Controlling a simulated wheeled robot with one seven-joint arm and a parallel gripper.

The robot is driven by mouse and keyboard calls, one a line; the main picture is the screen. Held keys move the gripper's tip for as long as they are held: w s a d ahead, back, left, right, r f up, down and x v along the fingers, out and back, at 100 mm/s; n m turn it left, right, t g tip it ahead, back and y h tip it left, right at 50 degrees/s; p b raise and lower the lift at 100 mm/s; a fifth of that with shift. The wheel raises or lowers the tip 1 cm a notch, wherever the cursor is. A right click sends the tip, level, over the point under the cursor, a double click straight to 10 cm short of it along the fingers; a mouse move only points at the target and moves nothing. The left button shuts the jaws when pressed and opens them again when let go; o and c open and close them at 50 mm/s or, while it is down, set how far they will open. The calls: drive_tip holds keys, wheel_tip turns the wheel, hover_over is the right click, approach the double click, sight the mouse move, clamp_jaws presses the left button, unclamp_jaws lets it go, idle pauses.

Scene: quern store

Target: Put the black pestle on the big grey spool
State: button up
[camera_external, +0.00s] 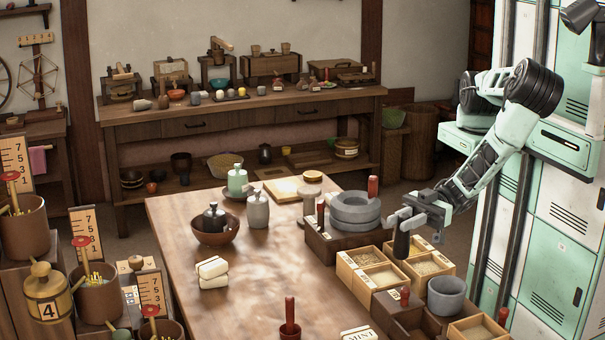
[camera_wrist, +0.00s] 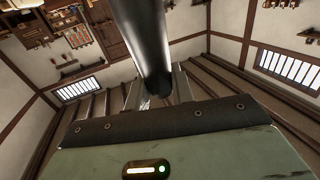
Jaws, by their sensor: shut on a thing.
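The black pestle (camera_external: 401,244) hangs upright in my gripper (camera_external: 408,218), above the wooden grain boxes at the table's right side. In the wrist view the dark, smooth pestle (camera_wrist: 143,38) stands between the two fingers (camera_wrist: 158,92). My gripper is shut on it. A grey spool-shaped piece (camera_external: 309,203) with a wide top stands on the table to the left of my gripper, behind a dark wooden stand. Its lower part is partly hidden. Nothing is seen on its top.
Stacked grey stone rings (camera_external: 355,211), with a red-handled piece (camera_external: 373,187) behind, stand between the spool and my gripper. Open grain boxes (camera_external: 372,268) lie below the pestle. A grey mortar (camera_external: 446,295) is at right. The table's middle (camera_external: 270,270) is clear.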

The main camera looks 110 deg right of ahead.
drive_tip(key=w+d+r+m+h+b, duration=0.1)
drive_tip(key=w+d+r+b, duration=0.2)
drive_tip(key=d, duration=1)
drive_tip(key=w+d+r+m+t+h+b, duration=0.1)
drive_tip(key=w+d+b, duration=0.25)
drive_tip(key=d, duration=0.95)
drive_tip(key=w+d+r+h+b, duration=0.15)
drive_tip(key=w+d, duration=0.25)
drive_tip(key=d, duration=0.9)
drive_tip(key=s+d+r+n+g+y+b, duration=0.1)
drive_tip(key=s+d+r+n+y+b, duration=0.2)
drive_tip(key=s+d+y+b, duration=0.3)
drive_tip(key=shift+h, duration=0.75)
drive_tip(key=f, duration=0.3)
drive_tip(key=s+f, duration=0.1)
drive_tip(key=f, duration=0.6)
drive_tip(key=shift+s+d+f, duration=0.1)
drive_tip(key=shift+s+d, duration=0.2)
drive_tip(key=shift+f, duration=0.1)
